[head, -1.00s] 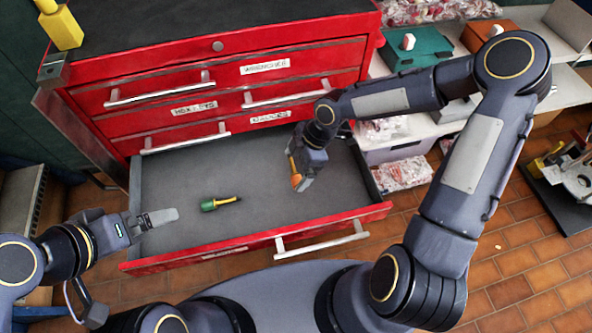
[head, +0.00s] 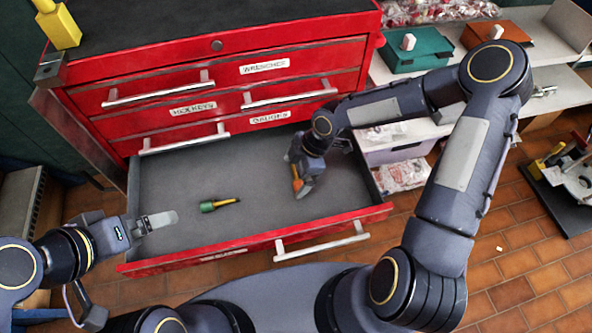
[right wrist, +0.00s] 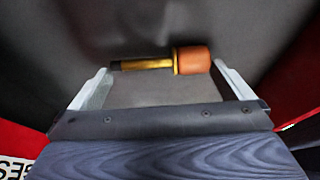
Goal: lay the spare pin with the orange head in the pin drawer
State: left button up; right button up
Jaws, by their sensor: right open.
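The spare pin with the orange head (right wrist: 192,60) has a brass-coloured shaft and lies across the tips of my right gripper (right wrist: 160,68) in the right wrist view. That gripper's fingers are spread, one near each end of the pin. In the head view my right gripper (head: 304,188) is low inside the right half of the open drawer (head: 262,222), with the orange head (head: 297,184) showing at its left side. The gripper hides part of the pin. My left gripper (head: 158,221) is over the drawer's left end; its finger opening is unclear.
A green-headed pin (head: 218,204) lies on the drawer floor, left of my right gripper. The red cabinet (head: 225,90) with closed drawers stands behind. A teal box (head: 416,52) and an orange box (head: 494,36) stand on the bench at right.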

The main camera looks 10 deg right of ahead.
jog(key=p+v, duration=0.2)
jog(key=v, duration=0.9)
jog(key=s+d+r+m+t, duration=0.3)
jog(key=s+r+m, duration=0.4)
jog(key=s+m, duration=0.2)
jog(key=s+d+r+m+t, duration=0.2)
jog(key=s+d+r+m, duration=0.1)
jog(key=s+r+m, duration=0.5)
jog(key=s+m, duration=0.2)
jog(key=m, duration=0.1)
jog(key=shift+d+r+t+h, duration=0.2)
jog(key=shift+d+t+h, duration=0.1)
jog(key=shift+t, duration=0.1)
jog(key=shift+s, duration=0.15)
